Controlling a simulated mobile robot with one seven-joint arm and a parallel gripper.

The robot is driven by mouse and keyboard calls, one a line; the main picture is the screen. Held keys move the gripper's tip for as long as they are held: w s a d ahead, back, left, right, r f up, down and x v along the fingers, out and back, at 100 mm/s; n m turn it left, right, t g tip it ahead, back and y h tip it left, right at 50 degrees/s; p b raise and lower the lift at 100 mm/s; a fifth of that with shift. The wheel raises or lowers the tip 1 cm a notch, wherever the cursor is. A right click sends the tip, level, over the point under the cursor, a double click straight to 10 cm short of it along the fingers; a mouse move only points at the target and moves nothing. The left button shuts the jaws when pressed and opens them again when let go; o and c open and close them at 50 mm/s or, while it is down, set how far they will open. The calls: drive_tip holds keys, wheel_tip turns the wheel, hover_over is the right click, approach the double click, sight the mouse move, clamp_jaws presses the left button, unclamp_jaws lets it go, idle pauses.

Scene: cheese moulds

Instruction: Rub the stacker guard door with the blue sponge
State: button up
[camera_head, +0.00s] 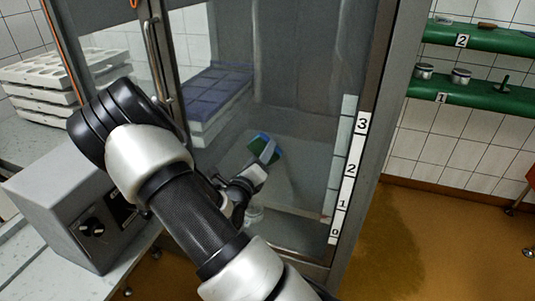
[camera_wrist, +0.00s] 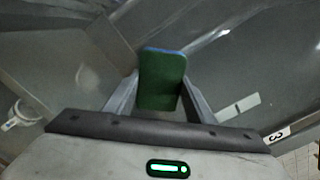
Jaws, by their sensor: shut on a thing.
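The stacker guard door (camera_head: 300,75) is a large clear panel in a grey metal frame, with a vertical handle (camera_head: 154,58) at its left. My gripper (camera_head: 266,152) is in front of the panel's lower middle, shut on the blue sponge (camera_head: 278,150). The sponge shows blue with a dark green side. In the wrist view the sponge (camera_wrist: 161,82) stands up between the two fingers of my gripper (camera_wrist: 160,98), its green face towards the camera and its blue edge at the top. I cannot tell whether it touches the door.
A number strip (camera_head: 349,170) runs down the door's right side. A grey control box (camera_head: 75,205) stands at left. Stacked white moulds (camera_head: 40,75) and blue moulds (camera_head: 215,88) show behind. Green shelves (camera_head: 470,95) hang at right above open brown floor (camera_head: 430,240).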

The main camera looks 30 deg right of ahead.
sight(239, 141)
drive_tip(key=shift+w+a, duration=0.8)
drive_tip(key=shift+w, duration=0.15)
drive_tip(key=shift+w+a+r+p, duration=0.1)
drive_tip(key=shift+w+a+p, duration=0.2)
drive_tip(key=shift+w+a, duration=0.65)
drive_tip(key=shift+w+a+r+p, duration=0.1)
drive_tip(key=shift+w+a+p, duration=0.2)
drive_tip(key=shift+w+a, duration=0.6)
drive_tip(key=shift+w+a+f, duration=0.1)
drive_tip(key=shift+w+a, duration=0.05)
drive_tip(key=shift+w, duration=0.35)
drive_tip(key=shift+w+a+f, duration=0.1)
drive_tip(key=shift+w, duration=0.35)
drive_tip(key=p+v, duration=0.2)
drive_tip(key=v, duration=0.4)
drive_tip(key=shift+s, duration=0.15)
drive_tip(key=shift+p+v, duration=0.3)
drive_tip(key=shift+v, duration=1.15)
